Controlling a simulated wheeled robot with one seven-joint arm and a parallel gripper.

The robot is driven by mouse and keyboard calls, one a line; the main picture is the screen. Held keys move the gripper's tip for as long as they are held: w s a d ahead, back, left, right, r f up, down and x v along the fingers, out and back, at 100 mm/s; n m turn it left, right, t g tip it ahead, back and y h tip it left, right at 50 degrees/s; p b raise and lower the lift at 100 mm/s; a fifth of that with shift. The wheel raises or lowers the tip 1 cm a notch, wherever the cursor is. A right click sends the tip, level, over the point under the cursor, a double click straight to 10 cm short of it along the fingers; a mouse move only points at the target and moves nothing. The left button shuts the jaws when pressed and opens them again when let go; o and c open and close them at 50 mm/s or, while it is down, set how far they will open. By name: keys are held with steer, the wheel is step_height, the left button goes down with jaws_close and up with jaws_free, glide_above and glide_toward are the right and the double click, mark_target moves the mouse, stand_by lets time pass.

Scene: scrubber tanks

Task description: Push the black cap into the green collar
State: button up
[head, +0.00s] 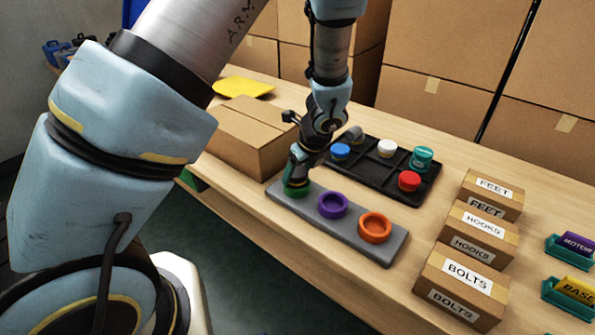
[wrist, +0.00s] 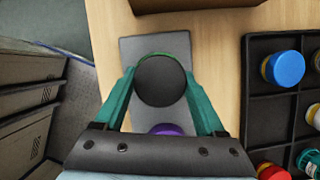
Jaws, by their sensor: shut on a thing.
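My gripper (wrist: 160,85) is shut on the black cap (wrist: 160,82), with one finger on each side of it in the wrist view. The cap hides most of the green collar, and a thin green edge shows above it. In the head view the green collar (head: 296,188) is at the left end of the grey plate (head: 350,225), and my gripper (head: 297,180) is right over it. I cannot tell how deep the cap sits in the collar. A purple collar (head: 333,205) and an orange collar (head: 375,228) are on the same plate.
A black divided tray (head: 385,185) behind the plate holds blue, white, red and teal-labelled caps or jars. A cardboard box (head: 250,135) stands to the left. Boxes labelled FEET, HOOKS and BOLTS (head: 462,284) stand to the right. The table's front edge is close to the plate.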

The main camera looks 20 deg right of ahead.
steer(key=shift+f, duration=0.4)
stand_by(1.0)
